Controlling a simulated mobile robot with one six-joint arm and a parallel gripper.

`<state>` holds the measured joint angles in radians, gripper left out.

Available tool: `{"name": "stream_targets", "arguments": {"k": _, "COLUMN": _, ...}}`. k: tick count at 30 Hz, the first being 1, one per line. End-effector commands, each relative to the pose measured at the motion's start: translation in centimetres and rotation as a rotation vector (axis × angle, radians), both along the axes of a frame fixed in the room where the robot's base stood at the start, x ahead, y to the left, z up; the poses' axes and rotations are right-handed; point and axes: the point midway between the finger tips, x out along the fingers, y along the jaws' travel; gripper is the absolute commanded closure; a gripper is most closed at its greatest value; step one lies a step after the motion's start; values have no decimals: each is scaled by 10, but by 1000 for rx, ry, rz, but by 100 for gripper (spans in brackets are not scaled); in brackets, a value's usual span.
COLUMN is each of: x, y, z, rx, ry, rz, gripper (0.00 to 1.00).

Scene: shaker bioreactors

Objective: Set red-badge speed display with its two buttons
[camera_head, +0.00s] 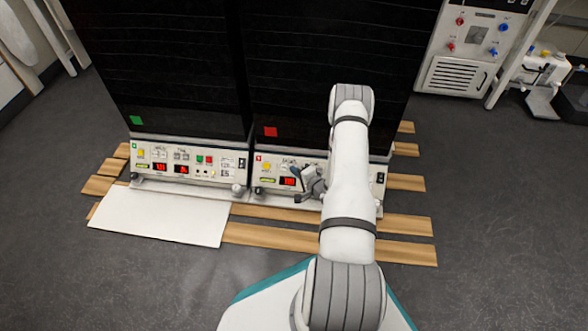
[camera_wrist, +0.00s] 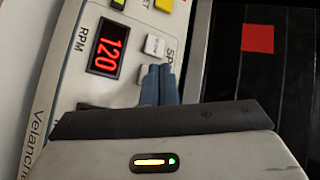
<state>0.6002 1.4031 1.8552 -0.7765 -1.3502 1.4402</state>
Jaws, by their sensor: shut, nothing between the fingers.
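The red badge (camera_head: 270,131) is a red square on the right dark shaker cabinet; it also shows in the wrist view (camera_wrist: 257,38). The speed display (camera_head: 288,181) is below it on the white control panel. In the wrist view the display (camera_wrist: 107,48) appears turned on its side and reads 120 in red, beside the label RPM. A pale button (camera_wrist: 155,46) lies just beyond my fingertips. My gripper (camera_wrist: 158,68) is shut and empty, close over the panel; contact cannot be told. It shows in the head view too (camera_head: 308,184).
A similar left cabinet with a green badge (camera_head: 136,120) has its own panel and red displays. A yellow button (camera_wrist: 164,5) is near the pale one. A white board (camera_head: 160,216) and wooden slats (camera_head: 270,236) lie on the floor in front.

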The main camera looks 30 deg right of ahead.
Motion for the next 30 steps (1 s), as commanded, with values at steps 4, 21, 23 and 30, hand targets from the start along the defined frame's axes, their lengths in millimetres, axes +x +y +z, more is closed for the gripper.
{"name": "stream_targets", "arguments": {"k": 4, "x": 1, "y": -1, "z": -2, "rx": 1, "ry": 1, "rz": 1, "gripper": 100}}
{"name": "stream_targets", "arguments": {"k": 21, "x": 3, "y": -2, "z": -4, "rx": 1, "ry": 1, "rz": 1, "gripper": 100}}
{"name": "stream_targets", "arguments": {"k": 23, "x": 4, "y": -2, "z": -4, "rx": 0, "ry": 1, "rz": 1, "gripper": 100}}
{"name": "stream_targets", "arguments": {"k": 30, "x": 6, "y": -3, "z": -6, "rx": 0, "ry": 0, "rz": 1, "gripper": 100}}
